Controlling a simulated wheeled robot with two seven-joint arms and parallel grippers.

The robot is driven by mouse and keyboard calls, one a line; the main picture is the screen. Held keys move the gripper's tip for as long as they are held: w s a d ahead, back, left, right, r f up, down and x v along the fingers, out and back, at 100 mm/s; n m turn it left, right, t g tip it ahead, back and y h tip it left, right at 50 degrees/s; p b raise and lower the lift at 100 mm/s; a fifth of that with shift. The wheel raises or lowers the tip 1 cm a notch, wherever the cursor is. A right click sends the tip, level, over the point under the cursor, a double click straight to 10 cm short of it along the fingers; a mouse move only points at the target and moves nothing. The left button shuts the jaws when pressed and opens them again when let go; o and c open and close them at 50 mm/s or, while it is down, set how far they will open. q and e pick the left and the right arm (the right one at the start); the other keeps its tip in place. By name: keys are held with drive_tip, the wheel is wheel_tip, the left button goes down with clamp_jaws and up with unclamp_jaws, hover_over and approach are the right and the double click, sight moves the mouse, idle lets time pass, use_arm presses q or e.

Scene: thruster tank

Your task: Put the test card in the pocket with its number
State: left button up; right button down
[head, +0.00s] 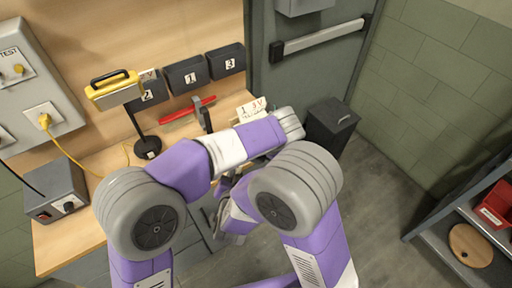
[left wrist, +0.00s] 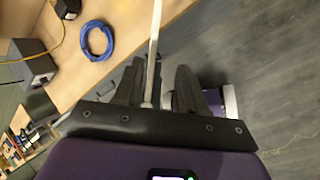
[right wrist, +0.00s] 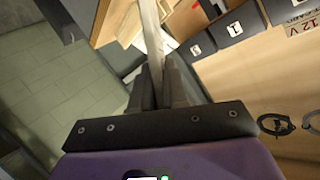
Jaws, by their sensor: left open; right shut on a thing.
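The test card (head: 252,108), pale with dark lettering, shows in the head view behind an arm link. I cannot read its number surely. My right gripper (right wrist: 155,92) is shut on the card, seen nearly edge-on as a pale strip (right wrist: 150,40) in the right wrist view. My left gripper (left wrist: 154,85) is open; a narrow pale strip crosses between its fingers, and I cannot tell what it is. The numbered pockets are dark: pocket 2 (head: 149,97), pocket 1 (head: 185,82) and pocket 3 (head: 227,67). Arm links hide much of both hands in the head view.
A red bar (head: 180,113) lies below the pockets. A blue cable coil (left wrist: 97,40) lies on the bench. A dark bin (head: 331,124) stands right of the bench.

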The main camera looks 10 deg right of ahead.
use_arm(q)
drive_tip(key=x, duration=0.7)
drive_tip(key=shift+f, duration=0.3)
drive_tip(key=shift+w, duration=0.15)
clamp_jaws()
use_arm(e)
drive_tip(key=shift+a, duration=0.1)
drive_tip(key=c, duration=1.1)
unclamp_jaws()
drive_tip(key=shift+o, duration=0.2)
drive_tip(key=shift+f, duration=0.1)
